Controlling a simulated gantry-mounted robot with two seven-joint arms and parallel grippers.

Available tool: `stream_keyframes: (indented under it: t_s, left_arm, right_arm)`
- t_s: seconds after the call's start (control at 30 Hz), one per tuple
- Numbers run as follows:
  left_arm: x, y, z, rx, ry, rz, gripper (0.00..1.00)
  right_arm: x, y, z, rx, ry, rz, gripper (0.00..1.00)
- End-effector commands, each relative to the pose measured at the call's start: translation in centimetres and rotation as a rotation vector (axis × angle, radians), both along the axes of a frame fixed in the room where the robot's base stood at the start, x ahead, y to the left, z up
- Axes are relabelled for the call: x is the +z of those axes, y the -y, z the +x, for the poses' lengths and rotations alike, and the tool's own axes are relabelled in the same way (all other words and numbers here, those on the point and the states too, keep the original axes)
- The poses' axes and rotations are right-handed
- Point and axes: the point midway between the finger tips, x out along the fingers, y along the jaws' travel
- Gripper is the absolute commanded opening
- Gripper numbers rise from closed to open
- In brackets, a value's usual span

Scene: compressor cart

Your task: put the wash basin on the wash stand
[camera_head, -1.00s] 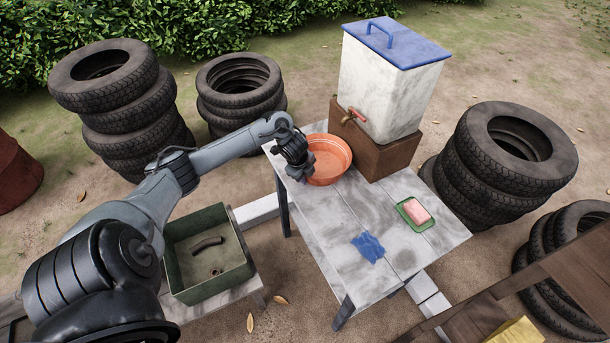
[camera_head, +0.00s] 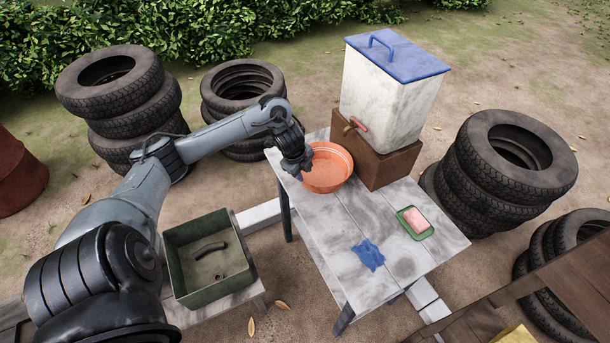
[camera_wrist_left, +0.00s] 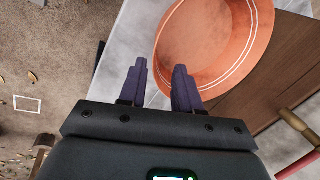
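The orange wash basin (camera_head: 327,170) sits on the grey plank wash stand (camera_head: 338,224), near its far left end and beside the brown block. My left gripper (camera_head: 297,172) is at the basin's left rim, pointing down. In the left wrist view the basin (camera_wrist_left: 215,45) lies ahead and to the right. The two dark fingers (camera_wrist_left: 160,82) are apart with a clear gap. The right finger overlaps the basin's near rim, and the left finger is outside it. I cannot tell whether the rim is between the fingers in depth. My right gripper is not in view.
A white container with a blue lid (camera_head: 392,90) and tap stands on a brown block (camera_head: 375,163) close to the basin. Pink soap on a green dish (camera_head: 414,222) and a blue cloth (camera_head: 368,254) lie on the stand. A green bin (camera_head: 208,258) and tyre stacks (camera_head: 500,170) surround it.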

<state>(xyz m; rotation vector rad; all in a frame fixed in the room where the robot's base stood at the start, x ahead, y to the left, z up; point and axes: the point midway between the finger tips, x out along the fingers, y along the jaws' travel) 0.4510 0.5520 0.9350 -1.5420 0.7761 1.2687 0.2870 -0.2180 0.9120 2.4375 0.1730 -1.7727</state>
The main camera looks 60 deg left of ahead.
Motion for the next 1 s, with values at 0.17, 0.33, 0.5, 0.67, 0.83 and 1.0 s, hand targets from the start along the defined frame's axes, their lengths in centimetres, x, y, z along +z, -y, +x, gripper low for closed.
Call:
stream_keyframes:
  t_s: [0.17, 0.33, 0.5, 0.67, 0.83, 1.0]
  left_arm:
    - [1.9, 0.3, -0.6, -0.001, 0.0, 0.0, 0.33]
    - [0.5, 3.1, -0.1, -0.025, 0.035, -0.008, 0.33]
    - [-4.3, 12.1, 0.8, -0.039, 0.164, -0.051, 0.33]
    - [-6.4, 22.8, -1.1, 0.103, 0.302, -0.14, 0.33]
    - [-5.1, 29.5, -6.0, 0.418, 0.322, -0.245, 0.33]
    - [-3.2, 32.1, -11.5, 0.732, 0.223, -0.33, 0.33]
  right_arm:
    - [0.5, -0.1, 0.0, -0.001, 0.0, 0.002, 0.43]
    - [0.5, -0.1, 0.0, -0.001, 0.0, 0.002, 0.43]
    - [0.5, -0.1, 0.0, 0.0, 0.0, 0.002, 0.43]
    - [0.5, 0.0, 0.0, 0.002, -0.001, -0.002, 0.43]
    - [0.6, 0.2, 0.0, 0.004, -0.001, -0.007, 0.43]
    - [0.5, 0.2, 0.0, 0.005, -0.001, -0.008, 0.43]
